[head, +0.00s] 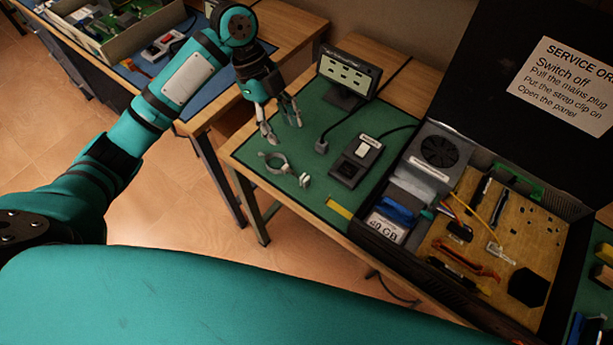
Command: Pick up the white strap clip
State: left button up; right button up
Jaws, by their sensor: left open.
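The white strap clip (305,180) lies on the green mat (240,152), near its front edge. A pale, ring-shaped strap (270,169) lies just to its left. Whether a cord joins the two is too small to tell. My left gripper (282,129) reaches in from the upper left. It is open and empty, with its fingers pointing down, above and behind the strap and the clip in the picture. It appears apart from both. My right gripper is not in view.
A dark switch box (356,160) with a cable and a plug (322,146) lies right of the clip. A small display (347,76) stands behind. An open computer case (470,240) with a signed lid (565,85) fills the right. A side table holds circuit boards.

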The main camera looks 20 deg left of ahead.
pick_arm(q)
jog(key=p, duration=0.2)
send_near(304, 176)
jog(key=x, duration=0.5)
jog(key=shift+s+d, duration=0.2)
jog(key=shift+d, duration=0.05)
jog(key=p+x, duration=0.2)
jog(key=x, duration=0.3)
jog(key=shift+w+a+f, duration=0.1)
jog(key=shift+a+f, duration=0.05)
jog(key=shift+f, duration=0.15)
jog(key=shift+c, duration=0.4)
jog(key=c, duration=0.8)
